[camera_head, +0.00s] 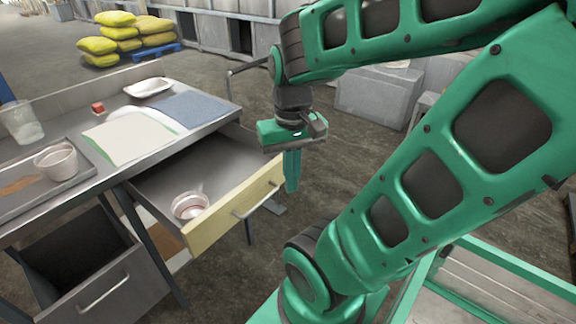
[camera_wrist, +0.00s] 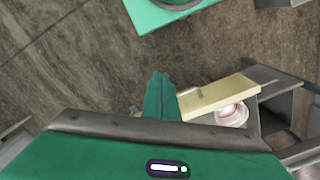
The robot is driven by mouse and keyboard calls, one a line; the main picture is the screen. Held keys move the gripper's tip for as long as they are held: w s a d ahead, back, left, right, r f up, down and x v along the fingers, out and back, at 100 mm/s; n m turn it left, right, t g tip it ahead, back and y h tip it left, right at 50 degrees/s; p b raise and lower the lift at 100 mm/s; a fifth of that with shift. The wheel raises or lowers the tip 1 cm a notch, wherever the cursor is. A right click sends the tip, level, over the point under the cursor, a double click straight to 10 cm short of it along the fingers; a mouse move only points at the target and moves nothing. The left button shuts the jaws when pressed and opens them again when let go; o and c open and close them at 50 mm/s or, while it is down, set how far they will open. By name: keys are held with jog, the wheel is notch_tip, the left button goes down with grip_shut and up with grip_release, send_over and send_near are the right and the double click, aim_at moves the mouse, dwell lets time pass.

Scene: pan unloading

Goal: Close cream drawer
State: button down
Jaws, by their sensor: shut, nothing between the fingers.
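The cream drawer (camera_head: 222,219) is pulled well out from under the grey workbench. Its cream front carries a grey bar handle (camera_head: 259,200). A white pan or bowl (camera_head: 189,205) sits inside it near the front. The cream front also shows in the wrist view (camera_wrist: 222,93), right of the fingers, with the white bowl (camera_wrist: 232,114) behind it. My gripper (camera_head: 292,187) is shut and empty, pointing down. In the head view it appears at the far right end of the cream front. I cannot tell whether it touches the front.
The workbench top (camera_head: 75,187) holds a tray (camera_head: 78,184) with a white cup (camera_head: 57,162), a glass jar (camera_head: 22,122), papers, a blue mat (camera_head: 194,109) and a white dish (camera_head: 148,88). A grey drawer (camera_head: 99,292) is lower left. Floor right of the drawer is open.

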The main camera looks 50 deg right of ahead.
jog(key=w+d+f+n+t+y, duration=0.2)
jog(key=d+f+n+t, duration=0.1)
jog(key=d+n, duration=0.85)
jog(key=w+d+f+n+t+y, duration=0.2)
jog(key=d+f+n+t+y, duration=0.1)
jog(key=d+n, duration=0.8)
jog(key=n, duration=0.1)
send_near(283, 177)
notch_tip(283, 177, down, 3)
jog(key=s+a, duration=0.1)
jog(key=s, duration=0.1)
jog(key=shift+w+a+f, duration=0.1)
jog(key=shift+w+a, duration=0.05)
jog(key=shift+w, duration=0.85)
jog(key=shift+w+a+f, duration=0.1)
jog(key=shift+w+a, duration=0.1)
jog(key=shift+w, duration=0.85)
